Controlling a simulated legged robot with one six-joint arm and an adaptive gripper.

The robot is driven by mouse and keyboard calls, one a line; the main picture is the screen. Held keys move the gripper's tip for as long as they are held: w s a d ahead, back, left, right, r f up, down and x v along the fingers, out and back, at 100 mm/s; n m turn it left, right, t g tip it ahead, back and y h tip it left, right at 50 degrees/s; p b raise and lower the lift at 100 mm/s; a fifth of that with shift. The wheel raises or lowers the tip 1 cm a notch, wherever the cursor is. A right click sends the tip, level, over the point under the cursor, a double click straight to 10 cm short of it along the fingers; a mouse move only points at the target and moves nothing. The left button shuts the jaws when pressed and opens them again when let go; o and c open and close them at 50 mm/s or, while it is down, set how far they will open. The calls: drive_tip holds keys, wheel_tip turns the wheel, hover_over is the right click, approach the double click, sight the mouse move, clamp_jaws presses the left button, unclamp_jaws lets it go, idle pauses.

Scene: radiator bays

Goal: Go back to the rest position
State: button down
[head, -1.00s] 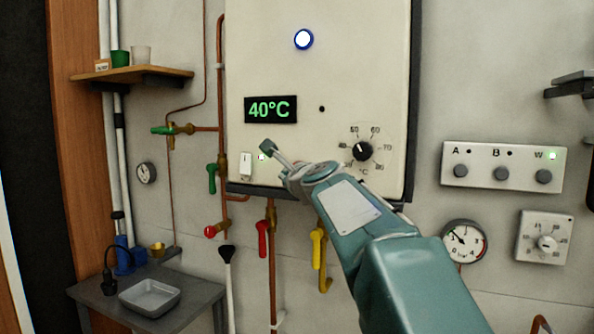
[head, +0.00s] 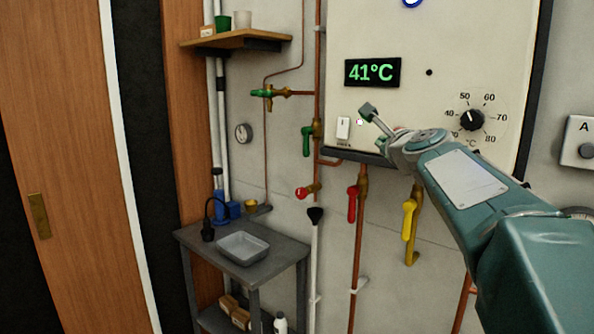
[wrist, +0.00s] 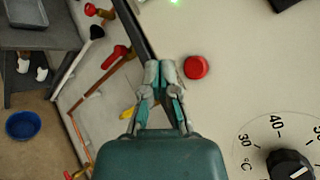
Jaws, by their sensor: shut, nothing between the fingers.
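My gripper (head: 368,110) is raised in front of the lower part of the white boiler panel (head: 420,60) in the head view. In the wrist view its fingers (wrist: 163,72) are together with nothing between them. The panel carries a green display (head: 373,72) reading 41°C, a white rocker switch (head: 343,128) and a black dial (head: 472,120). The dial also shows in the wrist view (wrist: 290,165). There, a round red part (wrist: 196,67) lies just right of the fingertips; I cannot tell whether they touch.
Below the panel hang pipes with a red lever (head: 352,204) and a yellow lever (head: 408,220). A grey table (head: 285,250) with a grey tray (head: 242,248) stands at lower left. A wooden shelf (head: 235,40) is above it. A wooden door (head: 75,150) is at far left.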

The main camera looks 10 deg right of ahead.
drive_tip(key=s+a+f+n+g+y, duration=0.2)
drive_tip(key=s+a+f+n+g, duration=0.2)
drive_tip(key=s+a+f+n, duration=0.5)
drive_tip(key=s+a+f+n+g+y, duration=0.2)
drive_tip(key=s+a+f+n+g, duration=0.2)
drive_tip(key=s+a+f+n, duration=0.55)
drive_tip(key=s+d+f+n+g+h, duration=0.2)
drive_tip(key=s+d+f+n+g, duration=0.1)
drive_tip(key=s+f+n, duration=0.6)
drive_tip(key=s+f, duration=0.3)
drive_tip(key=s, duration=0.2)
drive_tip(key=shift+f+g, duration=0.3)
drive_tip(key=shift+f, duration=0.1)
